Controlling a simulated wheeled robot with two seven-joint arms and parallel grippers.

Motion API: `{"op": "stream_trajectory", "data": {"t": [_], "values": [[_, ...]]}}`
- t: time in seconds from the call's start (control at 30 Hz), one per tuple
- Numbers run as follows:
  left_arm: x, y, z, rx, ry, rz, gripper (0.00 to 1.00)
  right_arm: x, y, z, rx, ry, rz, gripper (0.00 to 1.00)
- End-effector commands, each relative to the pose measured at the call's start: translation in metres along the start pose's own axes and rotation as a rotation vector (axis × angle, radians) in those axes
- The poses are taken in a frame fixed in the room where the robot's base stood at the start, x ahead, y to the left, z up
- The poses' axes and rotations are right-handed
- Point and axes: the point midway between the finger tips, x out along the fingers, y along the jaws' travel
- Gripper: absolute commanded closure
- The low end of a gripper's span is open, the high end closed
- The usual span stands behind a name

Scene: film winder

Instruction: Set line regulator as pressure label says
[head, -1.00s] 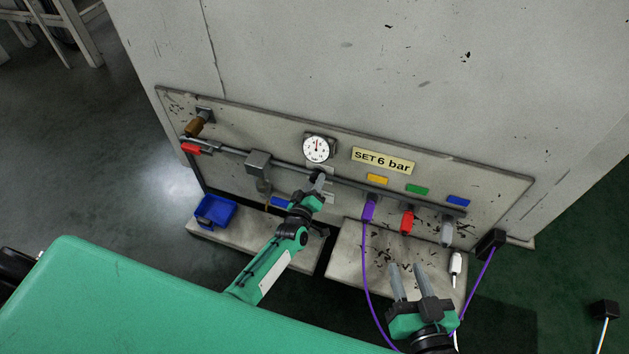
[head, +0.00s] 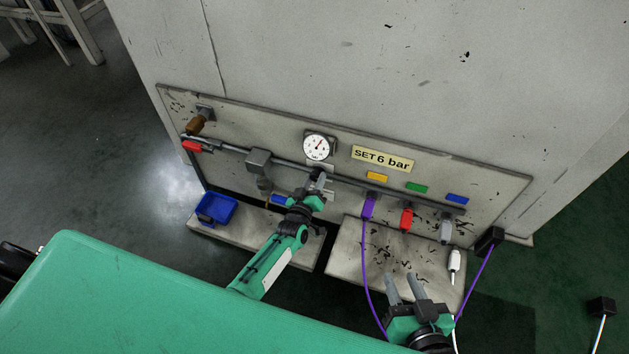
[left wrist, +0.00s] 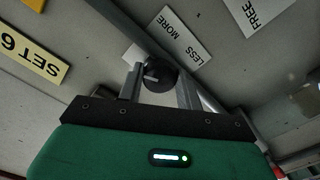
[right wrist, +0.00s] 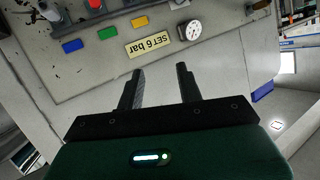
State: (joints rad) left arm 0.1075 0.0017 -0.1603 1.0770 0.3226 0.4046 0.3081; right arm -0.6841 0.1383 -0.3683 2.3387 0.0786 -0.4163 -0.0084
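The yellow label (head: 383,159) on the wall panel reads "SET 6 bar". The round white gauge (head: 319,146) left of it has a needle leaning up and right; its numbers are too small to read. My left gripper (head: 317,180) is at the regulator below the gauge. In the left wrist view its fingers are on both sides of the dark regulator knob (left wrist: 158,76), seemingly touching it. A white "LESS MORE" plate (left wrist: 179,36) is beside the knob. My right gripper (head: 404,288) is open and empty, away from the panel. The gauge also shows in the right wrist view (right wrist: 190,32).
A blue bin (head: 216,209) stands on a low ledge. A purple hose hangs near my right gripper.

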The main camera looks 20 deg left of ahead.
Motion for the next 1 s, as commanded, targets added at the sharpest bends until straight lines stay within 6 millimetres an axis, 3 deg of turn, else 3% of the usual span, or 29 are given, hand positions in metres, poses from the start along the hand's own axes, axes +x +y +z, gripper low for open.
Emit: {"op": "stream_trajectory", "data": {"t": [0.03, 0.1, 0.53, 1.0], "values": [[-0.001, 0.0, 0.002, -0.001, -0.003, 0.0, 0.57, 0.0, 0.0, 0.0, 0.0, 0.001, 0.0, 0.64], [-0.001, 0.0, 0.001, -0.001, -0.002, 0.0, 0.43, 0.0, 0.0, 0.0, 0.0, 0.001, 0.0, 0.64], [-0.009, 0.0, 0.0, -0.001, -0.002, -0.001, 0.43, -0.001, 0.001, -0.001, -0.003, -0.016, 0.004, 0.64], [-0.098, 0.001, 0.0, -0.001, -0.003, -0.001, 0.43, -0.015, 0.03, 0.004, -0.029, -0.255, 0.078, 0.64]]}}
